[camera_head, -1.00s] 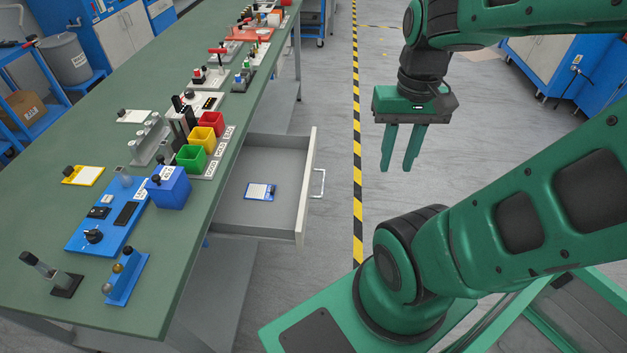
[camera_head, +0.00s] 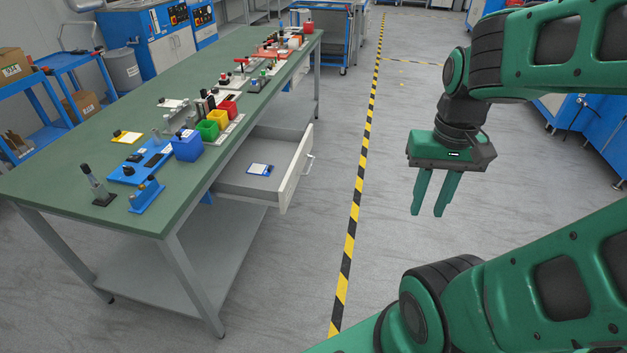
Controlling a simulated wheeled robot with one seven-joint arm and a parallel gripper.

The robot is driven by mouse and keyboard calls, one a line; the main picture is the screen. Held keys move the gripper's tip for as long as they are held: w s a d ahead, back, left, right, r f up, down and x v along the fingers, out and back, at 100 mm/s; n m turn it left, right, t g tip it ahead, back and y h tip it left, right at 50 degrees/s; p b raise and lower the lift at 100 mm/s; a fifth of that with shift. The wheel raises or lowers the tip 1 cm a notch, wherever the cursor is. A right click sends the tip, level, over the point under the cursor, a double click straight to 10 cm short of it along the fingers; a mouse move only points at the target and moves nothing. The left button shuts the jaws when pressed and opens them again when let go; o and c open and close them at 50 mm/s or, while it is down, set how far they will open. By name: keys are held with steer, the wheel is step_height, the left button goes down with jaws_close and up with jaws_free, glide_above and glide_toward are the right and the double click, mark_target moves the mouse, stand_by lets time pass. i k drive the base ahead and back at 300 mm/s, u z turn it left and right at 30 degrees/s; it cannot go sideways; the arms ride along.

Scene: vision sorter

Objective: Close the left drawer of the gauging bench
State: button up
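The gauging bench (camera_head: 85,198) has a green top and grey legs and stands at the left. A grey drawer (camera_head: 296,180) is pulled out from its right side, with a pale handle (camera_head: 310,162) on its front. A small blue and white item (camera_head: 260,169) lies inside the drawer. My gripper (camera_head: 426,212) hangs fingers down, to the right of the drawer and well apart from it. Its two fingers are spread with nothing between them.
Red, yellow and green bins (camera_head: 208,130) and a blue box (camera_head: 187,146) stand on the bench near the drawer. Yellow-black floor tape (camera_head: 350,245) runs between bench and gripper. Floor between drawer and gripper is clear. Blue shelving (camera_head: 40,120) stands far left.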

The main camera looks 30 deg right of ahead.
mark_target(287, 150)
steer(key=z, duration=0.05)
steer(key=k, duration=0.15)
steer(key=z, duration=0.3)
steer(key=i, duration=1)
steer(key=u, duration=0.6)
steer(key=k, duration=0.85)
steer(key=z, duration=0.4)
steer(key=i, duration=0.85)
steer(key=u, duration=0.05)
